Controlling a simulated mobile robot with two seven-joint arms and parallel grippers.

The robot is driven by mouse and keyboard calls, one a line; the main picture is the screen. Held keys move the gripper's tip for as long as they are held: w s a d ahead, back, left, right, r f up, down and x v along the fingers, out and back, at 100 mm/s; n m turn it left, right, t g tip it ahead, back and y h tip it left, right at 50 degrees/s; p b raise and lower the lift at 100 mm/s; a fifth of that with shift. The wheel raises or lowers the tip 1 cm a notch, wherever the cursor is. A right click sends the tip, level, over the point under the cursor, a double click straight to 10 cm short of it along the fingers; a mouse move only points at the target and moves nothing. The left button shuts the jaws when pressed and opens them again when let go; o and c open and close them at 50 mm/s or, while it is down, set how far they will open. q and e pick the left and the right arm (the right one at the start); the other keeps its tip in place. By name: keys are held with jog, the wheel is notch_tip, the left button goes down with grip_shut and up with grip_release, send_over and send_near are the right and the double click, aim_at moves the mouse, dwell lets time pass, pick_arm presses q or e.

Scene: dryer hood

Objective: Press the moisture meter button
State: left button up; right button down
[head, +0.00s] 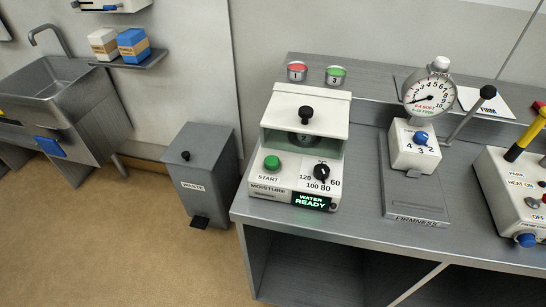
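The moisture meter (258,185) is a white box near the left end of the grey bench in the head view. Its green round START button (272,162) is on the front left of its sloped panel. A black dial (321,172) with numbers around it sits to the right of the button. A small display (311,201) below reads "WATER READY" in green. A white hood (308,114) with a black knob covers the top, with a can partly visible beneath it. Neither gripper is in view.
On the bench (375,230), a firmness gauge (430,93) with a lever stands right of the meter, then a heater-like box (512,195) at the right edge. Red and green cans (297,72) stand behind. A waste bin (200,172) is on the floor left; a sink (62,85) is farther left.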

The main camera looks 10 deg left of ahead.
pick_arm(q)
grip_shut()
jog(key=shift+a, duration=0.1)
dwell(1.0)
